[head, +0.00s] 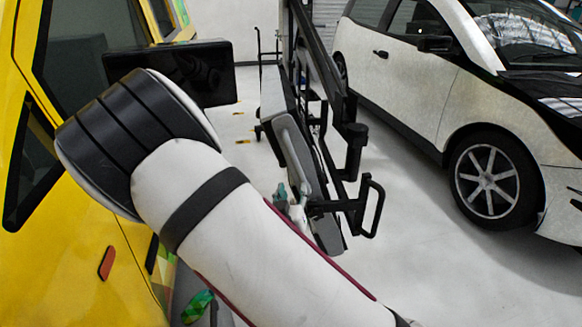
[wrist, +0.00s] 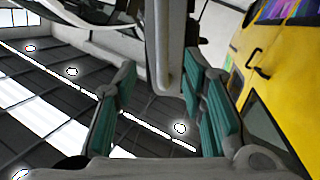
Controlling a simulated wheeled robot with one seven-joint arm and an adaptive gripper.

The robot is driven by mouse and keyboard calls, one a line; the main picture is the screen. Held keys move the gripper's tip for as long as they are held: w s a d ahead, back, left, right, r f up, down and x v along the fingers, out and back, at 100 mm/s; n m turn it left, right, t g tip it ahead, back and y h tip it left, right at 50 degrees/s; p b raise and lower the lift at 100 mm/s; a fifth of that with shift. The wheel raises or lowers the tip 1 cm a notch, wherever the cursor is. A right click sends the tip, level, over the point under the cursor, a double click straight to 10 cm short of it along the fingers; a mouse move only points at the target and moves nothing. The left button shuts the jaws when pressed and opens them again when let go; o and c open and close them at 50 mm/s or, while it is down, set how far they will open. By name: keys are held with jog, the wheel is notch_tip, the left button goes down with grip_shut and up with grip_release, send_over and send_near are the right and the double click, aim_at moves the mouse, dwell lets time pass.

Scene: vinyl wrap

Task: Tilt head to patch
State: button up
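A long panel-like head (head: 296,150), pale grey and black, hangs steeply tilted on a black stand in the head view. A black loop handle (head: 374,207) sticks out at its lower right. My gripper (head: 289,203) is beside the head's lower part, partly hidden by my arm. In the wrist view, my gripper's teal-padded fingers (wrist: 160,110) are apart, with a pale post-like edge (wrist: 163,60) between or just beyond them; contact cannot be told. A green patterned area (head: 198,306) shows low beside the yellow vehicle (head: 75,280); whether it is the patch is unclear.
The yellow vehicle stands close on the left, and a black screen-like box (head: 170,70) is beside its window. A white car (head: 430,95) is parked at the right. Pale floor (head: 440,265) is clear between the stand and that car.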

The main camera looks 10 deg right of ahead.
aim_at(296, 166)
jog(key=shift+t, duration=0.3)
jog(key=x, duration=0.4)
jog(key=b+x, duration=0.1)
jog(key=x, duration=0.8)
jog(key=shift+w+a, duration=0.15)
jog(key=shift+w, duration=0.3)
jog(key=shift+c, duration=0.6)
grip_shut()
